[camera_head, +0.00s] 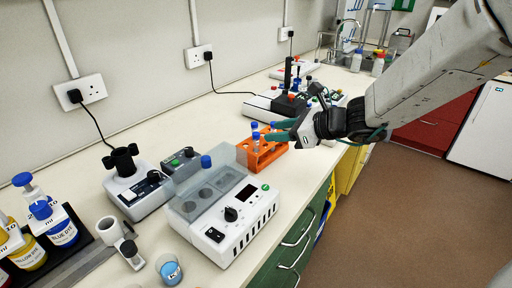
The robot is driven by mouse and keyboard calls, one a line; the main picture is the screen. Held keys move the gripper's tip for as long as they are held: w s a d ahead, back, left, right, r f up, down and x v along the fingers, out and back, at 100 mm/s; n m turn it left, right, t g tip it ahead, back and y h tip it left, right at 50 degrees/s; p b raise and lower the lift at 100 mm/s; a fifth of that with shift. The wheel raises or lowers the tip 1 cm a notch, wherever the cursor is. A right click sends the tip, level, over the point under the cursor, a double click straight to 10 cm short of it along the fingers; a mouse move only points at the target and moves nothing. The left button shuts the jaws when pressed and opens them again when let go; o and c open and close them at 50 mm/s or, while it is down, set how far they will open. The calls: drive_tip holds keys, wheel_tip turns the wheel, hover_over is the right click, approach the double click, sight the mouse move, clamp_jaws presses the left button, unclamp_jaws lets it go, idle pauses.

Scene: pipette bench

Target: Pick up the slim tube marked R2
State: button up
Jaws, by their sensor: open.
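An orange rack (264,160) stands on the bench near its front edge. Slim tubes with blue caps (255,127) stand upright in it. No R2 marking can be read at this size, so I cannot tell which tube is R2. My gripper (270,131) reaches in from the right, with its teal fingers apart at the height of the tube tops. The fingers hide part of the rack and its tubes. I cannot tell whether they touch a tube.
A white machine with a clear lid (226,210) stands just left of the rack. A smaller white device (140,190) is behind it. Dye bottles (60,228) and a blue-filled beaker (170,268) are at the front left. More equipment (275,105) stands behind the rack.

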sight(259, 134)
drive_tip(key=shift+m+t, duration=0.3)
drive_tip(key=shift+m, duration=0.5)
drive_tip(key=x, duration=0.5)
drive_tip(key=d+f+x, duration=0.1)
drive_tip(key=x, duration=0.2)
drive_tip(key=shift+w+a+f, duration=0.2)
drive_tip(key=shift+w+a, duration=0.15)
drive_tip(key=shift+w, duration=0.1)
drive_tip(key=shift+c, duration=0.3)
clamp_jaws()
